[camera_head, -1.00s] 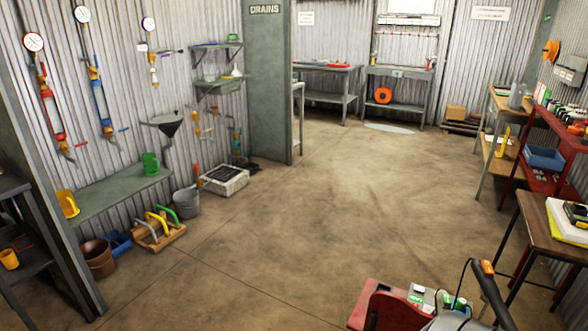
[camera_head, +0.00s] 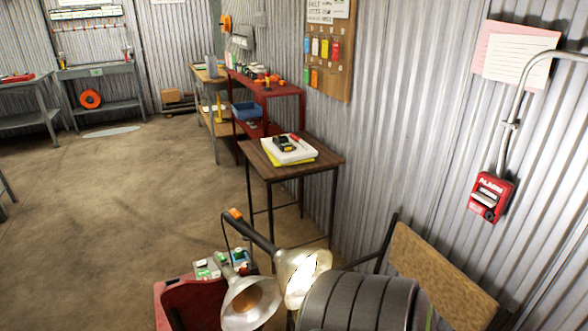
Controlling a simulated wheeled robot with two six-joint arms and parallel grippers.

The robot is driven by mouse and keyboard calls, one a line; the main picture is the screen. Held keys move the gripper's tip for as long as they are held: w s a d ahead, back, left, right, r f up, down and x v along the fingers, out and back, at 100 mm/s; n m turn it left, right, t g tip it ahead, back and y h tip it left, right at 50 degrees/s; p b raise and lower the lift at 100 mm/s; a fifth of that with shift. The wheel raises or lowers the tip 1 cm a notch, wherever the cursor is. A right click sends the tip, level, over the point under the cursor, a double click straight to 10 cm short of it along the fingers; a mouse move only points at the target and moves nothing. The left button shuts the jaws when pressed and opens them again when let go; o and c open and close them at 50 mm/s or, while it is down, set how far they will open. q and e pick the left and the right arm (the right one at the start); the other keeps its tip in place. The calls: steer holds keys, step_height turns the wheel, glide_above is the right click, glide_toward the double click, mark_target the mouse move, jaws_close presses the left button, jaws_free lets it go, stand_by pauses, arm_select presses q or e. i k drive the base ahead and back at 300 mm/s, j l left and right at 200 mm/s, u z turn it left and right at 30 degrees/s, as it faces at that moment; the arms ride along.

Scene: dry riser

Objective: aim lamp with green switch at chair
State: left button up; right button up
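Two lamps with silver bowl-shaped heads stand at the bottom centre. The right lamp head (camera_head: 302,276) glows brightly and joins a dark arm with an orange end (camera_head: 236,214). The left lamp head (camera_head: 250,302) is dimmer, with an orange-brown inside. Small boxes with green parts (camera_head: 239,257) sit behind the heads; I cannot tell which lamp has the green switch. A tan panel in a dark metal frame, apparently the chair (camera_head: 440,275), stands at the lower right, partly hidden by a grey ribbed cylinder (camera_head: 350,303). Neither gripper is in view.
A red cart or bin (camera_head: 190,303) is at the bottom, beside the lamps. A small brown table (camera_head: 325,160) with a yellow and white stack stands behind them. A red shelf (camera_head: 290,90) lines the right wall, which bears a red alarm box (camera_head: 490,197). The floor at left is clear.

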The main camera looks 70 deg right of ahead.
mark_target(249, 301)
steer(key=z, duration=0.4)
steer(key=l+z, duration=0.1)
steer(key=z, duration=0.75)
steer(key=i+l+z, duration=0.1)
steer(key=z, duration=0.3)
steer(key=j+z, duration=0.1)
steer(key=z, duration=0.25)
steer(key=j+z, duration=0.15)
steer(key=z, duration=0.15)
steer(key=i+j+z, duration=0.1)
steer(key=z, duration=0.25)
